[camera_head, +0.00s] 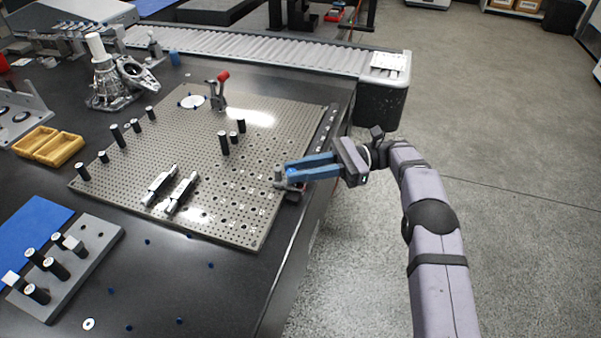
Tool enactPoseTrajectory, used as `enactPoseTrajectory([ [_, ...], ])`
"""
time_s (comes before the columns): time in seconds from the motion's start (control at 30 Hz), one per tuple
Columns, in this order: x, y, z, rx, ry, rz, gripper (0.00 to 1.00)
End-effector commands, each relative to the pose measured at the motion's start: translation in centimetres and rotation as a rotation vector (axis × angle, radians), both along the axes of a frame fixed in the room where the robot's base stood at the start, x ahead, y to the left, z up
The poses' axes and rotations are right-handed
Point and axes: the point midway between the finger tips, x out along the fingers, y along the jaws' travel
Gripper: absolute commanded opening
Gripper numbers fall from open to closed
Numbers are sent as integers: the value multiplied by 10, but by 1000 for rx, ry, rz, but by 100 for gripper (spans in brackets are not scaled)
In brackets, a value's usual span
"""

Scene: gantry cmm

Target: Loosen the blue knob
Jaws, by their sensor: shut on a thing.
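My gripper (291,169) reaches in from the right with its two blue fingers at the right edge of the perforated plate. The fingers are shut on the blue knob (292,174), which is small and mostly hidden between them. The knob sits at a small dark and grey clamp-like fixture (279,180) beside the plate's edge. The blue of the fingers and the knob look alike, so the knob's outline is hard to make out.
The perforated plate (120,190) carries black posts, two metal bars (180,192) and a red-handled toggle clamp (221,88). A yellow tray (48,146) and a grey block with posts (85,260) lie left. A roller conveyor (250,48) runs behind. Open floor lies right.

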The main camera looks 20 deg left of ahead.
Motion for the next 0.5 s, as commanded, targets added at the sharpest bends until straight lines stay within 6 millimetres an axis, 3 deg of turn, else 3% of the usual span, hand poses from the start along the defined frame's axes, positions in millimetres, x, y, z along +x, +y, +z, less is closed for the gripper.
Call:
enactPoseTrajectory([
  [0.37, 0, 0, 2, 1, -4, 8, 0],
  [0.4, 0, 0, 2, 1, -4, 8, 27],
  [0.47, 0, 0, 2, 1, -4, 9, 39],
  [0.5, -1, 0, 2, 0, -4, 9, 39],
])
